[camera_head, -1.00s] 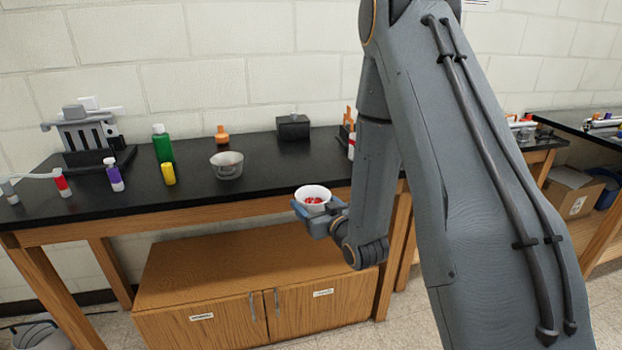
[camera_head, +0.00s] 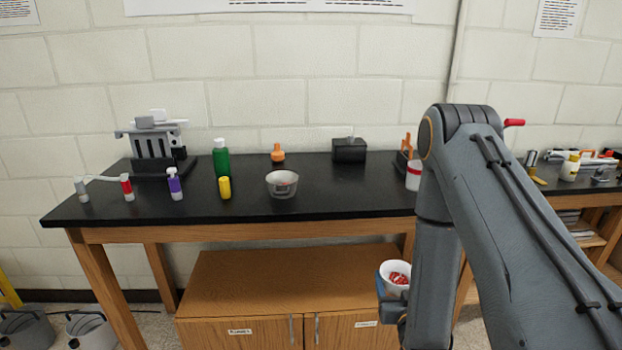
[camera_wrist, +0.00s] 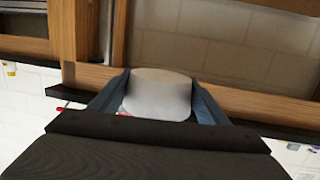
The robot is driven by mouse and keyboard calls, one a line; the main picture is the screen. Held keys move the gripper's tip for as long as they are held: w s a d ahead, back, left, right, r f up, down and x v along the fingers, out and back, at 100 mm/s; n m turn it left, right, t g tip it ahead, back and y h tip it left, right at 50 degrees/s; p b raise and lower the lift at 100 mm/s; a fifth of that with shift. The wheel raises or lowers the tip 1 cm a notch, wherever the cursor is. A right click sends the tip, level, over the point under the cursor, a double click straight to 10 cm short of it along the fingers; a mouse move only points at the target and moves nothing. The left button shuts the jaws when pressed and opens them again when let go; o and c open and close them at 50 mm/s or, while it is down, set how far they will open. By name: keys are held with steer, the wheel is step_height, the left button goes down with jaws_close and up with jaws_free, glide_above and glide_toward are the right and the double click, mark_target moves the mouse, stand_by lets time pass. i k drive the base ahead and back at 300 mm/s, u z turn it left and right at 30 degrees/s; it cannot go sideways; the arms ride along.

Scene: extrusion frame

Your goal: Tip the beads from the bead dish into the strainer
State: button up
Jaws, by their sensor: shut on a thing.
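The bead dish (camera_head: 395,283) is a small white bowl with red beads (camera_head: 399,278) inside. My gripper (camera_head: 385,283) is shut on it and holds it in front of the bench, below the level of the bench top. In the wrist view the white dish (camera_wrist: 158,95) sits between the two blue fingers of my gripper (camera_wrist: 158,90), and a little red shows at its lower edge. The strainer (camera_head: 282,186) is a grey, see-through bowl standing on the black bench top, up and to the left of the dish.
On the black bench top (camera_head: 330,205) stand a yellow bottle (camera_head: 224,188), a green bottle (camera_head: 221,158), a purple-labelled bottle (camera_head: 175,184), an orange flask (camera_head: 278,153) and a black box (camera_head: 349,150). A wooden cabinet (camera_head: 270,285) stands below.

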mark_target(275, 180)
steer(key=z, duration=2.75)
steer(key=k, duration=0.9)
steer(key=u, duration=2.45)
